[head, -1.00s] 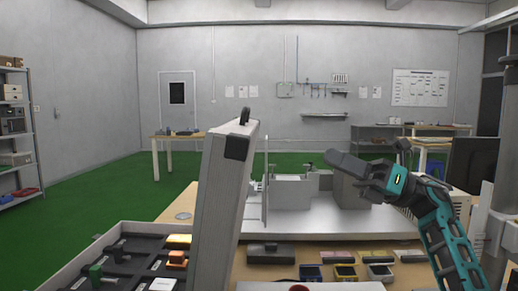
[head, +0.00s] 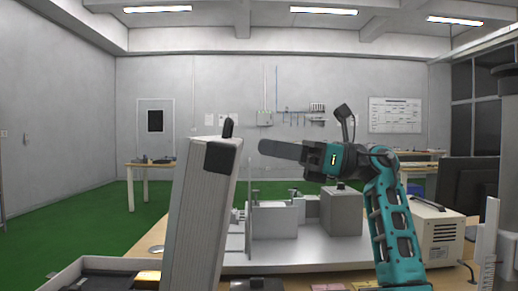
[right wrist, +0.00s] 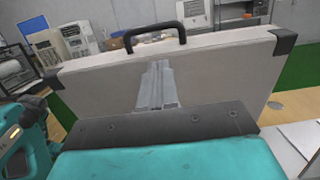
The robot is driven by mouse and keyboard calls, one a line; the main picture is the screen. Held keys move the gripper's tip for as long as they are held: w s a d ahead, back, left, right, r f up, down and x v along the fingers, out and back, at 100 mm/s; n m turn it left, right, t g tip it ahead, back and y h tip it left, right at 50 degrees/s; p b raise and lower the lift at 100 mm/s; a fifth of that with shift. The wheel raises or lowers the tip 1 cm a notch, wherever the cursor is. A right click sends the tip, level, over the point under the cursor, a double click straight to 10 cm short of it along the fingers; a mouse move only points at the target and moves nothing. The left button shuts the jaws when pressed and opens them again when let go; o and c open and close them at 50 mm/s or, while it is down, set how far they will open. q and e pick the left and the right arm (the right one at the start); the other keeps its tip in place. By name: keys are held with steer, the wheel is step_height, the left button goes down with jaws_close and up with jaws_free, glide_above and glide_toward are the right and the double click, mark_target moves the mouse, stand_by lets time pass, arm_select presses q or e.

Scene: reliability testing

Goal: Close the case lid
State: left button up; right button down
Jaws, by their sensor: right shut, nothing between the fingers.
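The case lid (head: 200,212) stands raised and slightly tilted in the head view, grey with black corner caps and a black handle (head: 228,128) on its top edge. The case base (head: 62,276) shows only partly at the bottom left, with dark contents. In the right wrist view the lid's broad grey face (right wrist: 225,75) and its handle (right wrist: 155,35) fill the middle. My right gripper (head: 264,147) is shut and empty, right of the lid's top, pointing left. Its fingers (right wrist: 157,70) overlap the lid's face in the wrist view; contact cannot be told. My left gripper is not in view.
Behind the lid, a metal fixture with grey blocks (head: 340,212) stands on a silver plate (head: 300,256). A beige instrument box (head: 437,232) and dark monitor (head: 470,185) are at the right. A dark box (head: 257,284) lies at the bottom edge.

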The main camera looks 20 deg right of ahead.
steer(key=x, duration=0.3)
stand_by(0.5)
